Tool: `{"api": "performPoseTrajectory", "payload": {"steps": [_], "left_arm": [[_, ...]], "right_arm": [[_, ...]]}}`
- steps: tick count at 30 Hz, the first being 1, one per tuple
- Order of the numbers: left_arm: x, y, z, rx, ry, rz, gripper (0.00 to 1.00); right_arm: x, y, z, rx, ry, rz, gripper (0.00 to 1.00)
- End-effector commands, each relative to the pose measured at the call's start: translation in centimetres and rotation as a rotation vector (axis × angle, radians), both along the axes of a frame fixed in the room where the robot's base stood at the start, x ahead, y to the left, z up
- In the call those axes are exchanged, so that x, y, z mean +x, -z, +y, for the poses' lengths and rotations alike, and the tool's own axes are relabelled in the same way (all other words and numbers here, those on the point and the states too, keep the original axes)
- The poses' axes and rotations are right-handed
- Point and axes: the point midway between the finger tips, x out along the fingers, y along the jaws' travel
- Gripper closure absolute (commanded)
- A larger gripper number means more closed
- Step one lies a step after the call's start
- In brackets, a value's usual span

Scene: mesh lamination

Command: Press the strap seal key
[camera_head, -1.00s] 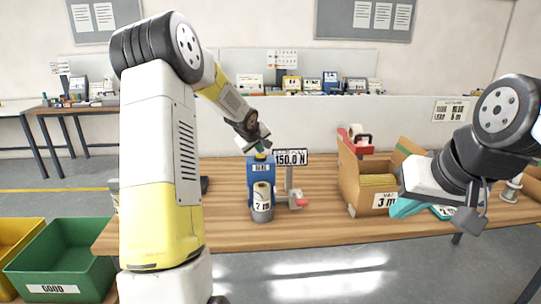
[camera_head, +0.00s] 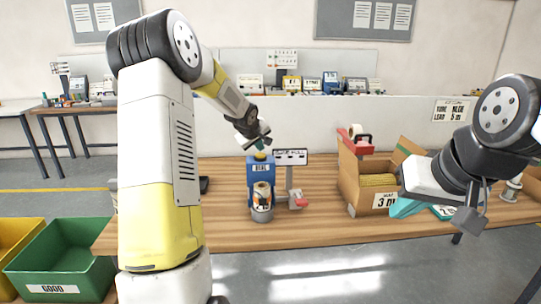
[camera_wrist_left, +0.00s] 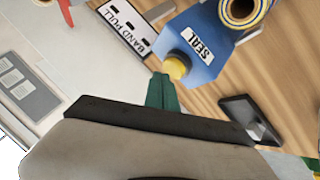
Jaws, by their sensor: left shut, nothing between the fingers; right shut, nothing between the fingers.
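A blue machine labelled SEAL (camera_head: 253,178) stands upright on the wooden table, with a yellow key (camera_head: 260,156) on its top. In the left wrist view the SEAL machine (camera_wrist_left: 205,50) and its yellow key (camera_wrist_left: 176,67) show just beyond my fingertips. My left gripper (camera_head: 266,150) is shut and empty, just above the key; its green fingertips (camera_wrist_left: 163,92) look very close to it, and I cannot tell whether they touch. A display (camera_head: 291,157) labelled BAND PULL, beside the machine, shows dashes. My right gripper (camera_head: 405,208) is shut and empty over the table at right.
A cardboard box (camera_head: 376,185) with a 3 m label and a red tape dispenser (camera_head: 355,140) stand right of the machine. A dark flat object (camera_head: 204,185) lies left of it. A green GOOD bin (camera_head: 62,258) stands at lower left.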

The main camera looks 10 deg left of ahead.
Motion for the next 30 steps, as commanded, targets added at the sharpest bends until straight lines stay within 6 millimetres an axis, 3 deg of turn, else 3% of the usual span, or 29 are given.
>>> {"api": "performPoseTrajectory", "payload": {"steps": [13, 30], "left_arm": [[0.1, -0.8, 0.1, 0.002, 0.0, -0.003, 1.0], [0.0, -5.5, 0.1, 0.001, -0.001, -0.003, 1.0]], "right_arm": [[0.0, 0.0, 0.0, 0.0, 0.0, 0.0, 1.0], [0.0, 0.0, 0.0, 0.0, 0.0, 0.0, 1.0]]}}
